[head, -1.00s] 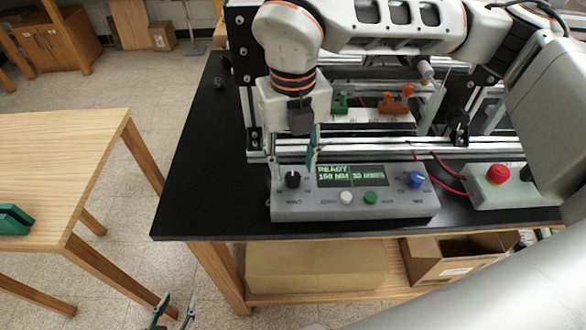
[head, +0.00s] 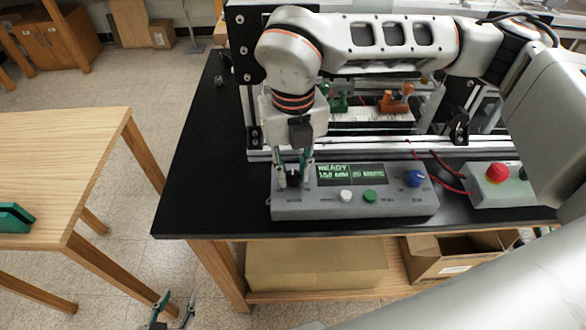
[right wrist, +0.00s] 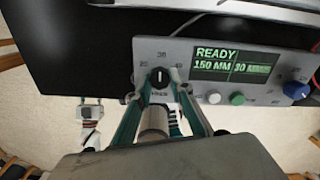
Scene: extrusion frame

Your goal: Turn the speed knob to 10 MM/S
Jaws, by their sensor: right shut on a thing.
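The black speed knob (head: 293,179) sits at the left end of the grey control box (head: 390,206). In the right wrist view the knob (right wrist: 159,77) shows a white pointer line directed up, toward the middle mark of its scale. The display (head: 350,175) reads READY, 150 MM and what looks like 30 MM/S. My right gripper (head: 292,183) points down at the box, its teal fingers shut on the knob from both sides. My left gripper (head: 174,306) is low at the bottom edge of the head view, fingers apart and empty.
The box also carries a white button (head: 346,196), a green button (head: 370,196) and a blue knob (head: 414,179). A red emergency button (head: 497,172) stands to the right with red wires. The extrusion frame (head: 350,150) rises behind. The black tabletop (head: 200,190) is clear at left.

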